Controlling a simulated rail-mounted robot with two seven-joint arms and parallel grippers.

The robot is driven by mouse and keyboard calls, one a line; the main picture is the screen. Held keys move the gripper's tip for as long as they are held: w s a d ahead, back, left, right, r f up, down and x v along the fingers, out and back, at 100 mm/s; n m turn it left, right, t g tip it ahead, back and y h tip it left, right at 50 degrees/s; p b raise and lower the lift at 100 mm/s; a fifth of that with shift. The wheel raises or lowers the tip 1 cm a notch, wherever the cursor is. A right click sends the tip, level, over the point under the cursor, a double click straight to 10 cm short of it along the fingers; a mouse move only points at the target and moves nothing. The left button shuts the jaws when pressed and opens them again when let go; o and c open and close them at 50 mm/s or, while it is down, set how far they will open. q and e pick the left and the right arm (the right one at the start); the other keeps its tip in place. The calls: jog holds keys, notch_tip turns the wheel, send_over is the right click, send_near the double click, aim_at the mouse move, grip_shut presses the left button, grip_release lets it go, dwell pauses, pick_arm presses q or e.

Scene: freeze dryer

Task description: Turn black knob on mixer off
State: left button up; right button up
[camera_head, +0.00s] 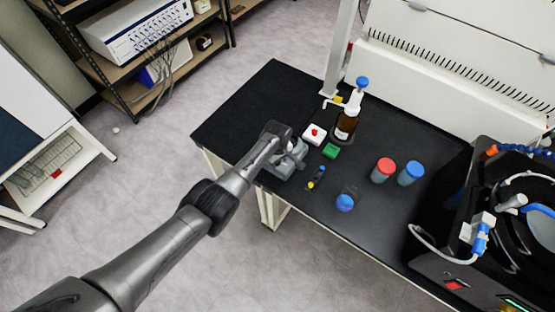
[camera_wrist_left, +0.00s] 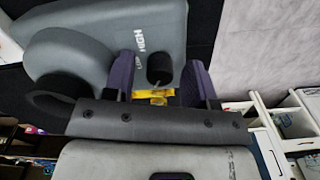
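The grey mixer (camera_head: 289,163) stands near the left front edge of the black table, partly hidden by my left arm. In the left wrist view the mixer's grey body (camera_wrist_left: 90,35) fills the upper left, with the lettering HIGH on it. The black knob (camera_wrist_left: 159,68) sticks out beside that lettering. My left gripper (camera_wrist_left: 160,82) has its two dark purple fingers on either side of the knob, with gaps visible on both sides. It is open, and also shows from above at the mixer (camera_head: 280,140). My right gripper is in neither view.
On the table (camera_head: 245,105) are a white box with a red button (camera_head: 313,134), a green block (camera_head: 331,151), a brown bottle (camera_head: 346,125), a red-capped jar (camera_head: 384,171) and a blue-capped jar (camera_head: 411,173). A black machine (camera_head: 450,235) stands at right. The table's left end is clear.

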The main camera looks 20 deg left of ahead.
pick_arm(q)
jog(key=shift+r, duration=0.3)
notch_tip(320, 180, up, 13)
jog(key=p, duration=0.4)
jog(key=shift+r, duration=0.1)
dwell(0.5)
